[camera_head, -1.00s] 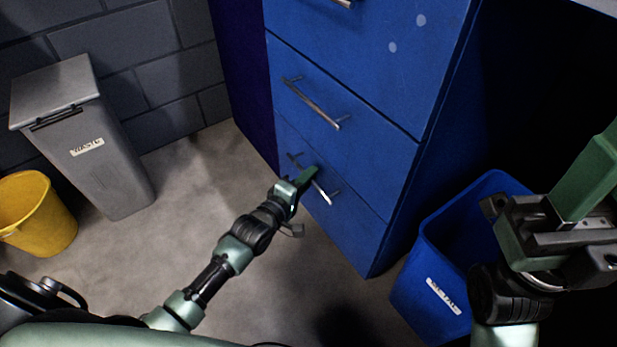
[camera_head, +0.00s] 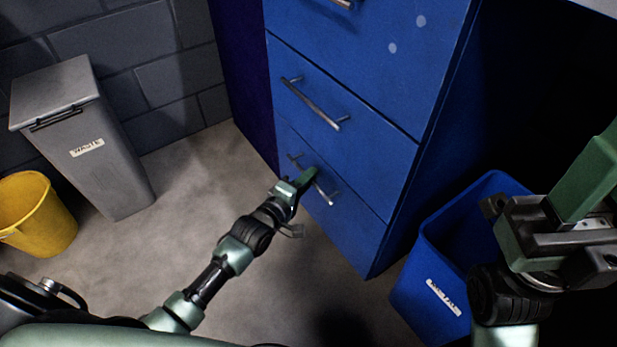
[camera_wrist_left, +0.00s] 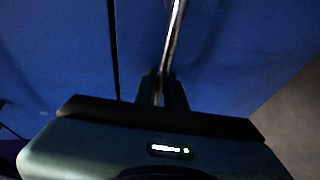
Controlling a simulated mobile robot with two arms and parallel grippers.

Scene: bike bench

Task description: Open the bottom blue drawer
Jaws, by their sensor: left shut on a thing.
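The blue drawer cabinet stands in the middle of the head view. Its bottom blue drawer (camera_head: 345,215) sits flush with the fronts above it, with no gap that I can see. A metal bar handle (camera_head: 325,194) runs across that drawer, and it also shows in the left wrist view (camera_wrist_left: 174,40). My left gripper (camera_head: 305,180) is at this handle, shut on the bar, and its fingers hide the bar's middle part. In the wrist view the bar passes between the fingers (camera_wrist_left: 162,88). My right gripper (camera_head: 545,225) is at the right edge; its jaw state is unclear.
A blue bin (camera_head: 425,280) stands right of the cabinet, close to its lower corner. A grey lidded waste bin (camera_head: 105,165) and a yellow bucket (camera_head: 40,225) stand at the left by the wall. The floor (camera_head: 300,285) in front of the drawer is clear.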

